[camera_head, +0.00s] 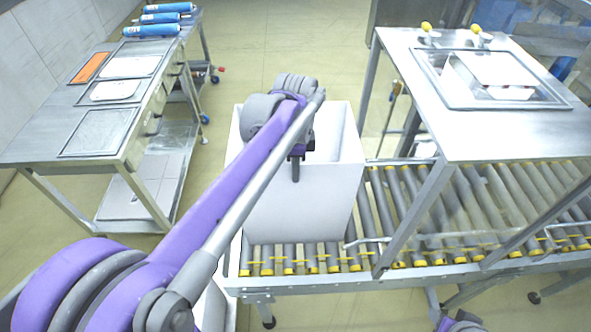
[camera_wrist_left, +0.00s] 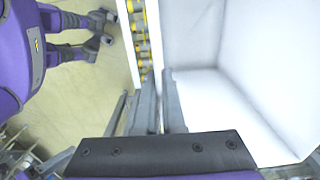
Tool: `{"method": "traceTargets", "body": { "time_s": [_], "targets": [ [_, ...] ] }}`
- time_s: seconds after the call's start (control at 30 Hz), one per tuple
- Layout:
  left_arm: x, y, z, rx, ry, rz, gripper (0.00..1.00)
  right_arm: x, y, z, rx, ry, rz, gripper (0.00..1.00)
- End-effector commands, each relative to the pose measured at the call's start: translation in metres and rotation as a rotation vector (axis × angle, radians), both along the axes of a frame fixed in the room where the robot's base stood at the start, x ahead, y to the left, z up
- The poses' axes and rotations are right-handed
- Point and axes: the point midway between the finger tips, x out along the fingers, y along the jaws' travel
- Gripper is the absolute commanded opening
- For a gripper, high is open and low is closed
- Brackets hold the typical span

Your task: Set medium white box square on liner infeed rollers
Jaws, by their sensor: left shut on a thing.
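The white box (camera_head: 305,205) is open at the top and stands upright over the left end of the liner infeed rollers (camera_head: 300,258). Bare rollers show in front of it and to its right. Its front face looks roughly in line with the conveyor edge, but my arm hides its left side. My left gripper (camera_head: 297,165) is shut on the box's near wall at the rim. In the left wrist view the fingers (camera_wrist_left: 160,105) straddle that wall, with the empty-looking box interior (camera_wrist_left: 225,95) on the right. Whether the base rests fully on the rollers is unclear. My right gripper is not in view.
A steel table (camera_head: 500,120) with a recessed tray of white items stands over the conveyor on the right; its leg stands near the box.

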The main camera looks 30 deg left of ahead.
Motion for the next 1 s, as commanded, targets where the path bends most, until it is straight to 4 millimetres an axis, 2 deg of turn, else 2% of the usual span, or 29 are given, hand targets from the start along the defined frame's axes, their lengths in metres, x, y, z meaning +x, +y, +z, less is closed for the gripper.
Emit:
{"method": "traceTargets", "body": {
  "time_s": [0.07,0.1,0.23,0.27,0.53,0.67,0.77,1.0],
  "targets": [
    [0.000,0.000,-0.003,0.000,0.000,0.000,0.00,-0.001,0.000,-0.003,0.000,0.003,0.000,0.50],
    [0.000,0.000,-0.004,0.000,0.000,0.000,0.10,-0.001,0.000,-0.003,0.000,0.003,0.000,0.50],
    [0.000,0.000,-0.003,0.000,0.000,0.000,0.33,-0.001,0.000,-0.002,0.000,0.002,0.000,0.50],
    [0.000,0.000,-0.003,0.000,0.000,0.000,0.36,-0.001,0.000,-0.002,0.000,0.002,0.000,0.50],
    [0.000,0.000,-0.002,0.000,0.000,0.000,0.36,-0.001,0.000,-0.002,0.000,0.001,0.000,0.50],
    [0.000,0.000,0.007,0.000,0.000,0.000,0.36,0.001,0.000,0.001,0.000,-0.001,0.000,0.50],
    [0.000,0.000,0.023,0.001,-0.001,0.000,0.36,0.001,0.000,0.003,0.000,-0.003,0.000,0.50],
    [0.001,0.000,0.076,0.001,-0.001,0.000,0.36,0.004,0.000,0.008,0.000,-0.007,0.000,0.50]
  ]
}}
